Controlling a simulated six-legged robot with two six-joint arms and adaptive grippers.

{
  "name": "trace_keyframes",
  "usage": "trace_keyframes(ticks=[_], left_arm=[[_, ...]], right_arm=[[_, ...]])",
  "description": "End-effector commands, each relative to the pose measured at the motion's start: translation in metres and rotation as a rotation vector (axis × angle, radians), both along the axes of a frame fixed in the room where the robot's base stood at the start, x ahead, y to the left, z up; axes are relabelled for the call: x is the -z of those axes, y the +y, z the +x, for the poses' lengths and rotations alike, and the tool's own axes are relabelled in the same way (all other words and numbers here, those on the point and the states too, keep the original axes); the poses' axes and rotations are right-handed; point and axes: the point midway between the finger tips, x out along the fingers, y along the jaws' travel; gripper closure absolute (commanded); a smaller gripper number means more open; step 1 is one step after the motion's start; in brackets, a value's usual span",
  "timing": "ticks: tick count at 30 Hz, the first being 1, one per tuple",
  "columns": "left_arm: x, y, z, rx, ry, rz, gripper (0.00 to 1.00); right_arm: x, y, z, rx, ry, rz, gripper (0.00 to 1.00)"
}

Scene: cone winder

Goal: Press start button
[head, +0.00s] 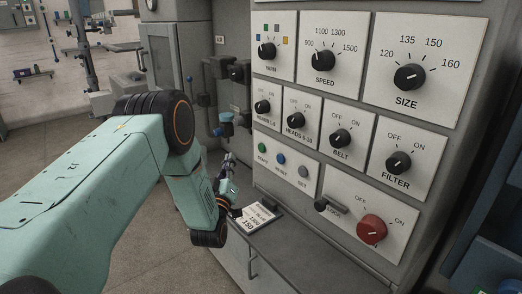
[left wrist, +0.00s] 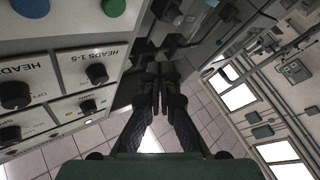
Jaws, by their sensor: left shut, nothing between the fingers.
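The green start button (head: 262,147) is at the left end of a small plate on the grey control panel, with START printed below it. The blue reset button (head: 281,159) and a grey button (head: 303,172) sit to its right. My left gripper (head: 230,160) is shut and empty, in front of the panel, to the left of and slightly below the green button, apart from it. In the left wrist view the closed fingers (left wrist: 157,74) point past the panel's edge, and the green button (left wrist: 112,7) shows at the top. My right gripper is not in view.
Knobs for yarn, speed (head: 323,61), size (head: 409,77), heads, belt and filter stand out above the buttons. A lock lever (head: 322,205) and red knob (head: 371,229) are below right. A printed card (head: 257,217) lies on the ledge below. Open floor lies left.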

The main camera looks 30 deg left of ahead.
Motion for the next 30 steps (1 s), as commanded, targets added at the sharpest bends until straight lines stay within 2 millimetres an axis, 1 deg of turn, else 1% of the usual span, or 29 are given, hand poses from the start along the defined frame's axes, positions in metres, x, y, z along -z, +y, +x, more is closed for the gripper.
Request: trace_keyframes(ticks=[1, 9, 15, 21, 30], left_arm=[[0.002, -0.004, 0.007, 0.003, -0.002, 0.002, 1.00], [0.004, -0.019, 0.041, 0.005, -0.002, 0.001, 1.00], [0.004, -0.028, 0.061, 0.005, -0.002, 0.001, 1.00], [0.002, -0.032, 0.073, 0.003, 0.000, 0.000, 1.00], [0.001, -0.033, 0.075, 0.003, 0.001, 0.000, 1.00]], right_arm=[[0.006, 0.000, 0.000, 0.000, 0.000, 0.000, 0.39], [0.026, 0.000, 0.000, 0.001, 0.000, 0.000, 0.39], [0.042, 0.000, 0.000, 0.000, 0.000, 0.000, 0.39], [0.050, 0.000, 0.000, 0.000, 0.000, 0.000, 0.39], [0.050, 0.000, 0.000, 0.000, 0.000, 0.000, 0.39]])
